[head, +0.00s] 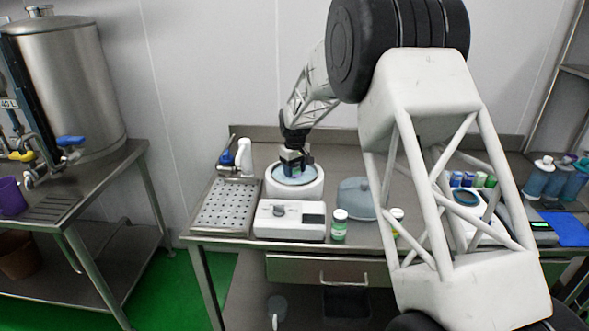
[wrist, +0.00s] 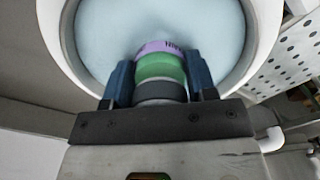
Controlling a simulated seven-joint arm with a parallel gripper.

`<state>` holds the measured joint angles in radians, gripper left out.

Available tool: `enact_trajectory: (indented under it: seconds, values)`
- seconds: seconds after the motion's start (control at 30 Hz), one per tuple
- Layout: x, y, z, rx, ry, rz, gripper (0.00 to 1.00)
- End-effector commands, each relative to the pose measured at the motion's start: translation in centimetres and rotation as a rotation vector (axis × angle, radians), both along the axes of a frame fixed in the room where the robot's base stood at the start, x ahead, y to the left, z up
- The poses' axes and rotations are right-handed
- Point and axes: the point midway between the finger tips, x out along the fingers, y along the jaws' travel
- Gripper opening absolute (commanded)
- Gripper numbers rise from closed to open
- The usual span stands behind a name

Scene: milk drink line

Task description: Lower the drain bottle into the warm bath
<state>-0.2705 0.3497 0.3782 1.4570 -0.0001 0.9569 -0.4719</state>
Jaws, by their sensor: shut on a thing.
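The warm bath is a round white basin (head: 316,190) with pale blue water in it, on the steel table left of centre. In the wrist view its white rim (wrist: 258,50) curves around the water. My gripper (head: 295,160) is over the bath. In the wrist view its two blue fingers (wrist: 160,78) are shut on the drain bottle (wrist: 160,67) from both sides. The bottle shows a dark grey band, a green band and a lilac band with dark print. It appears inside the rim outline; whether it touches the water I cannot tell. In the head view the gripper mostly hides it.
A white control box (head: 290,222) with a knob stands before the bath. A green-labelled bottle (head: 339,226) and a blue-grey dome (head: 356,198) stand to its right. My arm hides part of the table's right side.

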Motion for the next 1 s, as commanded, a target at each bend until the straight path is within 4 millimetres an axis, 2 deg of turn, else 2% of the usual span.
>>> enact_trajectory:
  seconds: [1.0]
  values:
    - [0.0, 0.0, -1.1, 0.001, -0.001, 0.0, 0.25]
